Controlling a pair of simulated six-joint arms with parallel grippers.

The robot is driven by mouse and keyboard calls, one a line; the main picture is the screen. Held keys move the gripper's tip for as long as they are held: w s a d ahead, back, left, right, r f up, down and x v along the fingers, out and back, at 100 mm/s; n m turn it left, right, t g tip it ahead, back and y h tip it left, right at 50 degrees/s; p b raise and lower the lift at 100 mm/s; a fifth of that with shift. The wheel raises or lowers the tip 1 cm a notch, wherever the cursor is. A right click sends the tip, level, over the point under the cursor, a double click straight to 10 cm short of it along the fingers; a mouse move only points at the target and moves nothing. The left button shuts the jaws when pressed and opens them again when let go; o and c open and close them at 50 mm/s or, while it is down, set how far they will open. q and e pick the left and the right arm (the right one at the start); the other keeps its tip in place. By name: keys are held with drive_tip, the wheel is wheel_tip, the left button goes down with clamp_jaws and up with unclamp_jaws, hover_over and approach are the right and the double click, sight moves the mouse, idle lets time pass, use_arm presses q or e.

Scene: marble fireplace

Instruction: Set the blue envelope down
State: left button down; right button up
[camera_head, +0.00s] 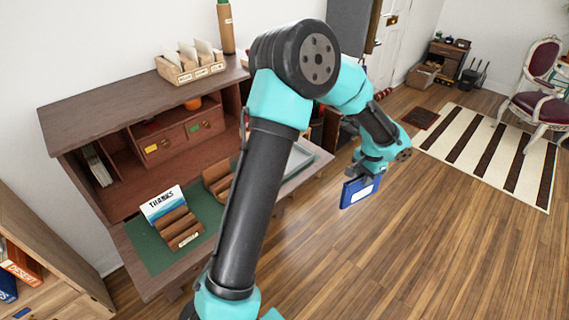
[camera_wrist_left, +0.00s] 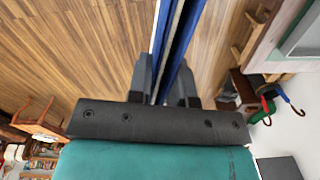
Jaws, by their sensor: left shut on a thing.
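The blue envelope (camera_head: 359,191) has a white label on its face and hangs in the air over the wooden floor, to the right of the desk. My left gripper (camera_head: 366,174) is shut on its upper edge. The left wrist view shows the envelope (camera_wrist_left: 178,50) edge-on between the two dark fingers of my left gripper (camera_wrist_left: 164,85). My right gripper is in neither view.
A wooden desk (camera_head: 80,107) with a green writing surface stands at the left. It bears a wooden sorter (camera_head: 180,232) with a "THANKS" card (camera_head: 162,204) and a grey tray (camera_head: 301,157). My left arm hides part of the desk. Open floor (camera_head: 430,240) lies at the right.

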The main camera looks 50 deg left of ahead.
use_arm(q)
drive_tip(key=s+a+f+n, duration=0.1)
drive_tip(key=s+a, duration=0.4)
drive_tip(key=a, duration=0.7)
drive_tip(key=s+a+f+n, duration=0.1)
drive_tip(key=s+a, duration=0.5)
drive_tip(key=a, duration=0.7)
drive_tip(key=shift+n, duration=0.5)
drive_tip(key=shift+a, duration=0.1)
drive_tip(key=w+a+f, duration=0.1)
drive_tip(key=w+a, duration=0.9)
drive_tip(key=a, duration=0.1)
drive_tip(key=shift+a+f, duration=0.25)
drive_tip(key=shift+w, duration=0.15)
drive_tip(key=shift+w+a+f, duration=0.1)
drive_tip(key=shift+f, duration=0.8)
drive_tip(key=shift+w+a+f, duration=0.1)
drive_tip(key=shift+f, duration=0.75)
drive_tip(key=shift+f, duration=0.1)
